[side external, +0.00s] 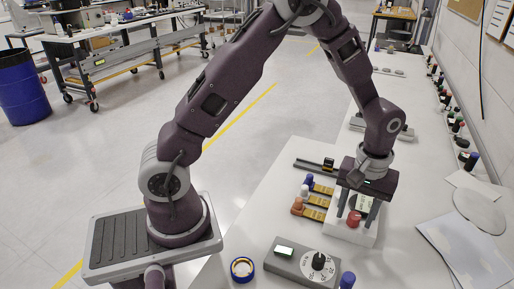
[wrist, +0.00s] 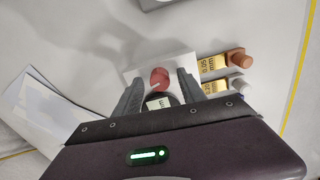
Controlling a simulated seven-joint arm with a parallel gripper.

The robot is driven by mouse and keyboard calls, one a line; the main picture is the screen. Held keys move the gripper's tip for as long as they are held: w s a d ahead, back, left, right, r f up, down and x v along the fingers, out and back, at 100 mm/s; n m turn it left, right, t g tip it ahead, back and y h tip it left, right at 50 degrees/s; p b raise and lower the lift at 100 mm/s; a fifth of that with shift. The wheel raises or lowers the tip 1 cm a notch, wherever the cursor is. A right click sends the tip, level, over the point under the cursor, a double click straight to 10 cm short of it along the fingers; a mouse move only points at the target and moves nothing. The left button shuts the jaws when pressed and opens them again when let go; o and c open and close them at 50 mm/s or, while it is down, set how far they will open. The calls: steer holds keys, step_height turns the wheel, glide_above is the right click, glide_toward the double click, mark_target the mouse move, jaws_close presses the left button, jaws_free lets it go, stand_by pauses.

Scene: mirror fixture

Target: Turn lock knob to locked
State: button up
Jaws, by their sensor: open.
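The white mirror fixture (side external: 341,232) stands on the bench under my gripper (side external: 356,213). A red knob (side external: 354,219) on it shows between my two fingers, and I take this for the lock knob. In the wrist view the red knob (wrist: 160,78) lies between the fingertips, with a finger on either side and no clear contact. A thin pale mark shows on it, but I cannot read its setting. My gripper is open and points down. A dark round part and a small label (wrist: 158,102) near the knob are partly hidden by my gripper.
Left of the fixture are yellow gauge tags (side external: 319,201) with blue, white and orange-brown knobs. In front are a grey dial box (side external: 302,262), a tape roll (side external: 242,269) and a blue cap (side external: 347,280). Papers (side external: 462,246) lie to the right. Small bottles line the wall.

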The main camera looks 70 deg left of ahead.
mark_target(355, 215)
steer(key=n, duration=0.2)
steer(key=shift+n, duration=0.4)
step_height(355, 215, up, 7)
steer(key=shift+f, duration=0.15)
steer(key=s+a+r+m+t, duration=0.25)
steer(key=s+r, duration=0.35)
steer(key=r, duration=0.3)
steer(key=s+a+r+m+t, duration=0.1)
steer(key=s+m, duration=0.3)
steer(key=s, duration=0.4)
steer(key=s+r+m+t, duration=0.2)
steer(key=s+r+m, duration=0.1)
steer(key=s, duration=0.5)
steer(key=shift+s+a+m, duration=0.2)
steer(key=shift+a+m, duration=0.15)
steer(key=shift+m, duration=0.3)
steer(key=shift+r, duration=0.15)
